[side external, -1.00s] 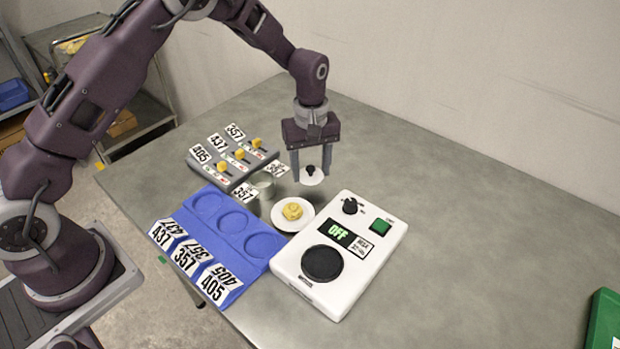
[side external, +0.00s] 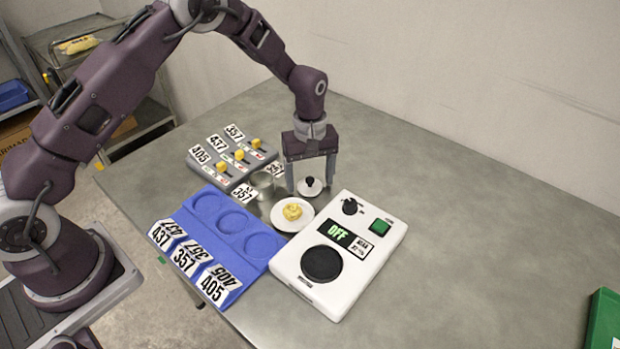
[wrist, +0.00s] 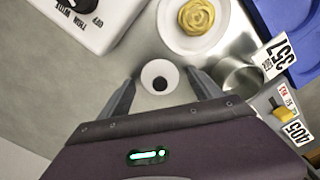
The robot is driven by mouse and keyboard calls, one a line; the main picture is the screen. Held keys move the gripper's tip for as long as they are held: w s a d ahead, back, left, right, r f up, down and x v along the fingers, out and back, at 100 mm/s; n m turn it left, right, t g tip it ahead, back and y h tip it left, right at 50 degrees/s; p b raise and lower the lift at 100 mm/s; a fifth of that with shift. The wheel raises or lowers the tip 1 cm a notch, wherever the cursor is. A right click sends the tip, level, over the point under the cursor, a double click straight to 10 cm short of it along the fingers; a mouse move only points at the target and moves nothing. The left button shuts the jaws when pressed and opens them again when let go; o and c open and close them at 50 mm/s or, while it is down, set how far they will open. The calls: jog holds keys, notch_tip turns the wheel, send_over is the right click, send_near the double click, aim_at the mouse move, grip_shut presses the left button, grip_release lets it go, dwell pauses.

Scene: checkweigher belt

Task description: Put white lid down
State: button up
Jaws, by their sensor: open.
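The white lid (side external: 309,187) with a black knob lies at table level behind the white plate, upright with its knob on top. It also shows in the wrist view (wrist: 150,72). My gripper (side external: 311,187) is open, with one finger on each side of the lid. In the wrist view my gripper (wrist: 160,88) shows gaps between the fingers and the lid's rim. The lid appears to rest on the grey table (side external: 440,190), though its underside is hidden.
A white plate (side external: 282,224) with a yellow piece (side external: 292,211) is in front of the lid. A white scale (side external: 312,271) reads OFF. A blue tray (side external: 251,270) and a grey slider panel (side external: 205,172) are at left.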

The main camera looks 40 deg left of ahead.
notch_tip(320, 180, up, 12)
notch_tip(320, 180, up, 6)
jog(key=m, duration=0.1)
send_over(310, 179)
jog(key=s, duration=0.3)
jog(key=s+a+r+m+t, duration=0.2)
jog(key=s+r+m+t, duration=0.15)
jog(key=s+r, duration=0.55)
jog(key=s+a+r+m+t, duration=0.1)
jog(key=s+m, duration=0.5)
jog(key=s, duration=1.3)
jog(key=shift+s+m+t, duration=0.35)
jog(key=shift+s+t, duration=0.05)
jog(key=shift+t, duration=0.15)
